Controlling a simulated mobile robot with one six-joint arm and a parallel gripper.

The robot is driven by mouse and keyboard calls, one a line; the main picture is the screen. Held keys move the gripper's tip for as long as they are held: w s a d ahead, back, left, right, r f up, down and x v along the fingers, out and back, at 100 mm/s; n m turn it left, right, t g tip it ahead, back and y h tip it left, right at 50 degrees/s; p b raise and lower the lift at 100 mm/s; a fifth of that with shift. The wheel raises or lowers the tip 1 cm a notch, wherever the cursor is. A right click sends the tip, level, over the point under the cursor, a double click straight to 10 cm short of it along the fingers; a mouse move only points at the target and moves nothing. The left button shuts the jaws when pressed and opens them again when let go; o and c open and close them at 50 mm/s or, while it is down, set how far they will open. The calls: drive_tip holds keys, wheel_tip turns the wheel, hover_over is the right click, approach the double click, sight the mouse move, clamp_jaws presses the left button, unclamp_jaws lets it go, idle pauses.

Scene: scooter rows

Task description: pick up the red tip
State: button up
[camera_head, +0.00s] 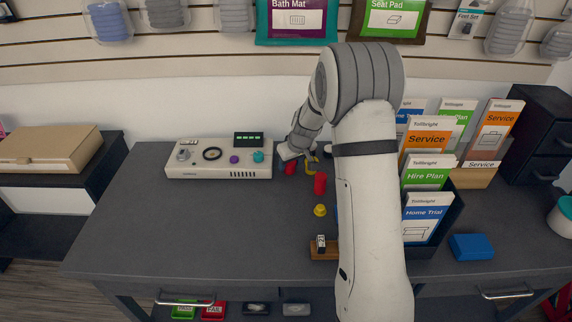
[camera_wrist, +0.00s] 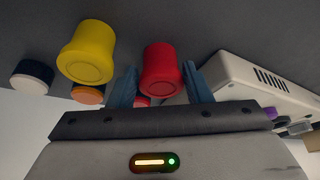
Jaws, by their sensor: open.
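The red tip (camera_wrist: 162,68) is a flared red cap. In the wrist view it shows between the two fingers of my gripper (camera_wrist: 162,85), which is open. I see no finger pressed on the red tip, and its exact depth relative to the fingertips is unclear. A second, smaller red piece (camera_wrist: 143,101) shows low between the fingers, partly hidden. In the head view my gripper (camera_head: 303,158) is low over the desk, largely hidden by my wrist. Red pieces show by it (camera_head: 291,168) and nearer the front (camera_head: 320,184); I cannot tell which is the red tip.
A yellow tip (camera_wrist: 86,50) stands beside the red one, with an orange piece (camera_wrist: 88,94) and a black-and-white piece (camera_wrist: 32,77) nearby. A white control box (camera_head: 218,158) is close on the left. A leaflet rack (camera_head: 447,217) stands right. The desk's front left is clear.

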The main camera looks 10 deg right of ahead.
drive_tip(key=shift+c, duration=0.4)
drive_tip(key=c, duration=0.5)
drive_tip(key=shift+c, duration=0.2)
